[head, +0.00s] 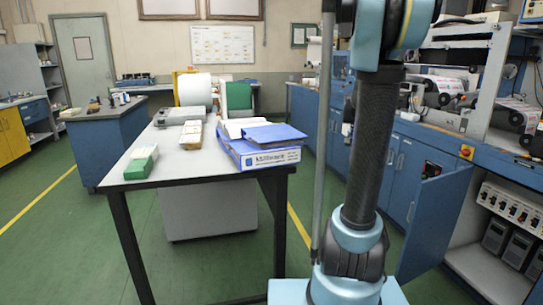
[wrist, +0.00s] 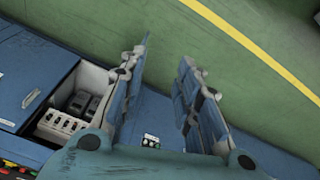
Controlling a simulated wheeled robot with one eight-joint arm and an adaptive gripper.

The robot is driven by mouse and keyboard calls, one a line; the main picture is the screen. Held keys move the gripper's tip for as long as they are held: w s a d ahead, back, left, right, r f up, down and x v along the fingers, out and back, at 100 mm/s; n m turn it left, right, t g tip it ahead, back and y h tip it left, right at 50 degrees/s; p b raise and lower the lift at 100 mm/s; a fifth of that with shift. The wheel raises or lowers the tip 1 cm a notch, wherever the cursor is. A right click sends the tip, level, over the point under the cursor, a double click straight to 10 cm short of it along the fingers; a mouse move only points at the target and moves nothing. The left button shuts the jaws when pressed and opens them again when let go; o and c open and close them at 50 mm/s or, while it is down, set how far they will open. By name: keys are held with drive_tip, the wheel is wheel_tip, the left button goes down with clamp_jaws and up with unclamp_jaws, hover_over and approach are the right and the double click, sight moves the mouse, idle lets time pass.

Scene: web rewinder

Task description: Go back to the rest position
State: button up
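My gripper (wrist: 168,52) shows in the wrist view with its two blue-padded fingers apart. Nothing is held between them; green floor and part of a blue surface show in the gap. The fingers point toward the floor beside the blue cabinets. In the head view my arm rises on the right side and leaves the top of the picture, so the gripper is out of that view.
The rewinder's blue cabinets (head: 404,168) run along the right, with a blue door (head: 430,222) standing open. An open compartment (wrist: 88,88) holds a switch panel (wrist: 62,123). A table (head: 178,172) with binders (head: 262,146) stands left of my arm. Green floor (head: 65,255) is clear at left.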

drive_tip(key=s+a+f+n, duration=0.3)
drive_tip(key=s+a+n, duration=0.1)
drive_tip(key=s, duration=0.4)
drive_tip(key=s+a+f+n+t+y, duration=0.1)
drive_tip(key=s+a+f+n, duration=0.2)
drive_tip(key=s+a, duration=0.3)
drive_tip(key=s+a+f+n+y, duration=0.1)
drive_tip(key=s+a+f+n, duration=0.2)
drive_tip(key=s, duration=0.6)
drive_tip(key=a+n, duration=0.2)
drive_tip(key=a, duration=0.1)
drive_tip(key=shift+s+t, duration=0.3)
drive_tip(key=shift+t, duration=0.1)
